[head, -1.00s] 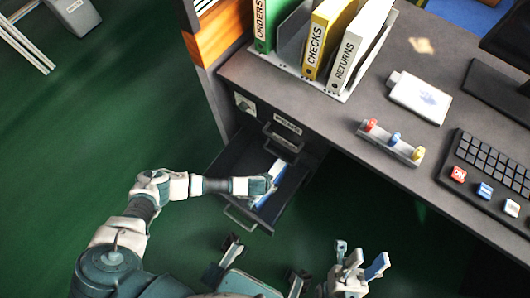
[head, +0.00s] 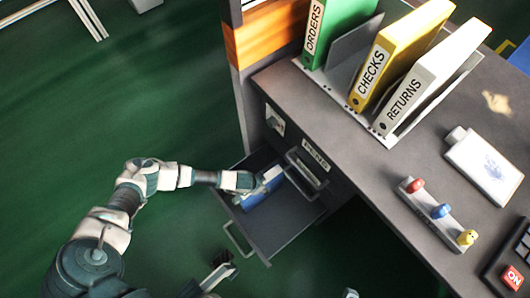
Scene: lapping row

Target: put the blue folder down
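The blue folder (head: 264,194) is in the open drawer (head: 292,222) of the desk, toward its left side. It shows as a blue strip with a pale part near the gripper. My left gripper (head: 262,180) reaches over the drawer from the left and is at the folder's upper edge. The fingers overlap the folder and are too small to tell whether they are shut on it or only touching. Only a small pale tip, likely of my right gripper (head: 350,293), shows at the bottom edge; its fingers are cut off.
The desk top holds a rack (head: 384,137) with a green ORDERS binder (head: 337,30), a yellow CHECKS binder (head: 400,55) and a white RETURNS binder (head: 432,78).

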